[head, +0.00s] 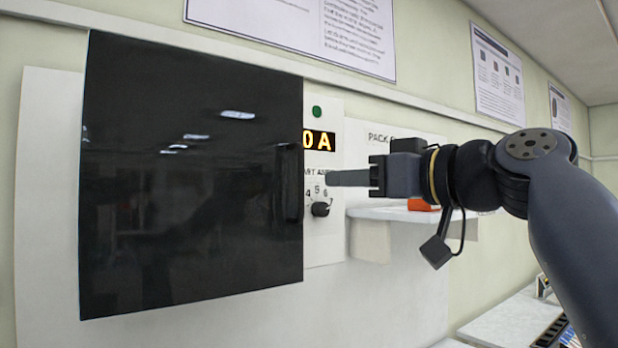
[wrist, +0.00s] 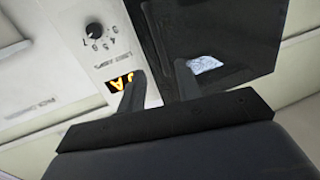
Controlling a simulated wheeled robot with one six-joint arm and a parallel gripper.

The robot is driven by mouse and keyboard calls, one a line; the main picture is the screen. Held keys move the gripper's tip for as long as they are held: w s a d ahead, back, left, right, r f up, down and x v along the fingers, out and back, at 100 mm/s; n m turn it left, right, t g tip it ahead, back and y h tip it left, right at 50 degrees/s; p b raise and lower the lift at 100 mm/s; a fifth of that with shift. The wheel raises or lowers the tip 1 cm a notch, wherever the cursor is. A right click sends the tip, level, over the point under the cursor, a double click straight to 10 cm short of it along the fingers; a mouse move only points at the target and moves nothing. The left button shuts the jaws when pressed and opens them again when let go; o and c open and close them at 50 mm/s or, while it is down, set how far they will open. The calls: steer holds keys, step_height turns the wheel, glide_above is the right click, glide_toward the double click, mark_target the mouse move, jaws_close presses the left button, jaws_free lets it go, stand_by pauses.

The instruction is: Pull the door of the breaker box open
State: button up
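The breaker box door (head: 180,180) is a large glossy black panel on the left in the head view. It hides the box interior, and I cannot tell if it is slightly ajar. Its dark vertical handle (head: 288,183) is by its right edge. My gripper (head: 330,178) points left, with its fingertips just right of the handle in the picture. In the wrist view my gripper (wrist: 159,78) shows two separated fingers with nothing held between them. The door (wrist: 225,35) fills the upper right there, with the handle (wrist: 153,30) beyond the fingertips.
A control panel (head: 338,240) with a green light, a lit display and a dial (head: 320,209) sits right of the door. A white shelf (head: 400,214) with an orange item (head: 420,205) is behind my gripper. Posters hang above. Space in front of the door looks clear.

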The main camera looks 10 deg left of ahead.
mark_target(303, 180)
steer(key=p+x, duration=0.2)
steer(key=x, duration=0.6)
steer(key=shift+w+a+p, duration=0.15)
steer(key=shift+a+p, duration=0.15)
steer(key=shift+p, duration=0.05)
steer(key=shift+f, duration=0.1)
steer(key=shift+c, duration=0.5)
jaws_close()
